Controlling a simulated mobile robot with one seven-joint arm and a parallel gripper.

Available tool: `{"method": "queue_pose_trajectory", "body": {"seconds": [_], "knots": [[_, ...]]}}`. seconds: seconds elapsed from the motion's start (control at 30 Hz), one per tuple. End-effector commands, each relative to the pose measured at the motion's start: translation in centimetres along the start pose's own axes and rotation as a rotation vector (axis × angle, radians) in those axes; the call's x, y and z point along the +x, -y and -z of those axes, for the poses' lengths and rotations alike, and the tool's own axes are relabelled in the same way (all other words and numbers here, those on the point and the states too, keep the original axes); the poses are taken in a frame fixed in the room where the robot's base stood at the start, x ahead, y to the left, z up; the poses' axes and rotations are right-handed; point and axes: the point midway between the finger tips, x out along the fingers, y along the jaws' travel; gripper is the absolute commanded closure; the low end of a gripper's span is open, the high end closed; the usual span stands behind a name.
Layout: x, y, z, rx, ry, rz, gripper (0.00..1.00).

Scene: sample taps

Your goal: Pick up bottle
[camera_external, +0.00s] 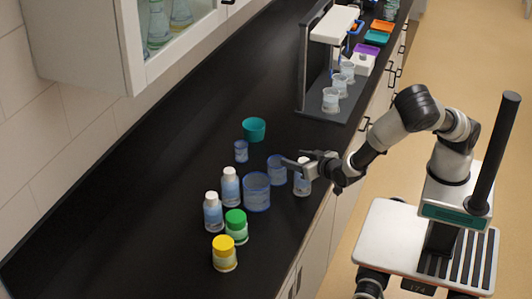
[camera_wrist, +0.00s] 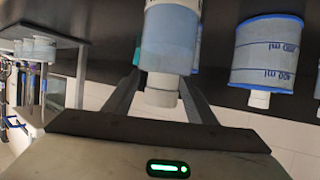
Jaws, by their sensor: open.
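A small bottle with a white cap and a blue label (camera_external: 302,187) stands at the front edge of the black bench in the external view. My gripper (camera_external: 296,163) is at the height of its cap, with its jaws apart. In the wrist view the bottle (camera_wrist: 169,42) appears upside down, its white cap (camera_wrist: 160,97) between the two open fingers (camera_wrist: 162,85). I cannot tell whether a finger touches it. Two similar white-capped bottles (camera_external: 230,187) (camera_external: 213,212) stand farther left on the bench.
Blue graduated beakers (camera_external: 257,192) (camera_external: 277,170) stand just left of the bottle; one shows beside it in the wrist view (camera_wrist: 266,52). A green-capped jar (camera_external: 236,228), a yellow-capped jar (camera_external: 224,255) and a teal cup (camera_external: 254,129) are nearby. A tap stand (camera_external: 314,65) holds cups farther back.

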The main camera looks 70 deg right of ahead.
Motion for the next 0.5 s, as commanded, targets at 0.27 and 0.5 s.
{"method": "queue_pose_trajectory", "body": {"seconds": [0.27, 0.5], "knots": [[-0.04, 0.04, 0.0, 0.0, 0.0, 0.001, 0.68], [-0.06, 0.05, -0.01, 0.0, 0.001, 0.001, 1.0]]}}
